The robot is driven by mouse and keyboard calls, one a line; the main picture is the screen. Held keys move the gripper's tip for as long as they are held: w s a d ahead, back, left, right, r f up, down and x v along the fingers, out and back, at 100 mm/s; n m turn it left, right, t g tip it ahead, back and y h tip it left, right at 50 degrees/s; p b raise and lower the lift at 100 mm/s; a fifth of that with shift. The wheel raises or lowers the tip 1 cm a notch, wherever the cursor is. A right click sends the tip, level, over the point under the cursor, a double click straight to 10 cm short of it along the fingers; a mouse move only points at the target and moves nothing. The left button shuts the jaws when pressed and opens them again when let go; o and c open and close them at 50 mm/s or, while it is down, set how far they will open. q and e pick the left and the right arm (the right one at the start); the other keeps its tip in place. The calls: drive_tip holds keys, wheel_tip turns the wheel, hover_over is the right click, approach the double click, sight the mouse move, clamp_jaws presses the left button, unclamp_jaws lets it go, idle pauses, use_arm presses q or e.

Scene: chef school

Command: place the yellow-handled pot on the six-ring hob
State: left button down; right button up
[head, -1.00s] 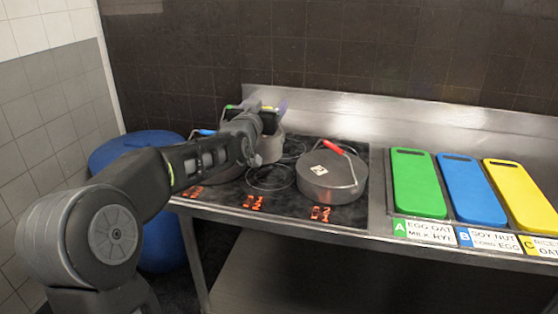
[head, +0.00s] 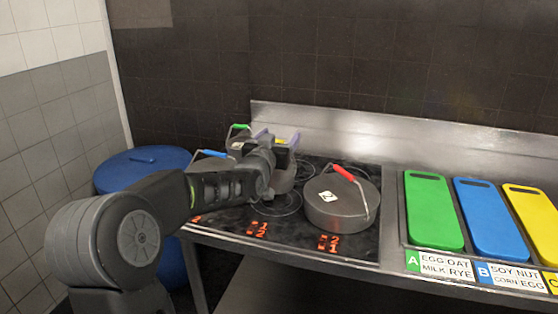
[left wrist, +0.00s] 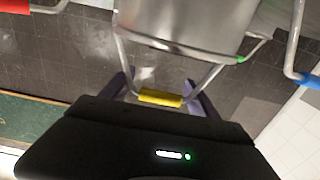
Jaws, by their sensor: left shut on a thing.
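The yellow-handled pot (head: 286,177) is grey metal, over the back-middle part of the black hob (head: 290,232); my forearm and gripper partly hide it. I cannot tell whether its base touches the glass. My left gripper (head: 278,143) is above the pot. In the left wrist view, its purple-grey fingers (left wrist: 160,96) are on either side of the yellow handle (left wrist: 161,98), shut on it, with the pot body (left wrist: 185,28) beyond. My right gripper is not in view.
A red-handled pot (head: 338,205) sits on the hob's front right. Green (head: 240,127) and blue (head: 212,153) handles show at the hob's left. Green (head: 432,212), blue (head: 492,215) and yellow (head: 535,222) boards lie at right. A blue bin (head: 120,178) stands left.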

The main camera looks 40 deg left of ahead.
use_arm(q)
drive_tip(key=shift+f, duration=0.4)
drive_tip(key=shift+f, duration=1.95)
drive_tip(key=shift+c, duration=0.9)
unclamp_jaws()
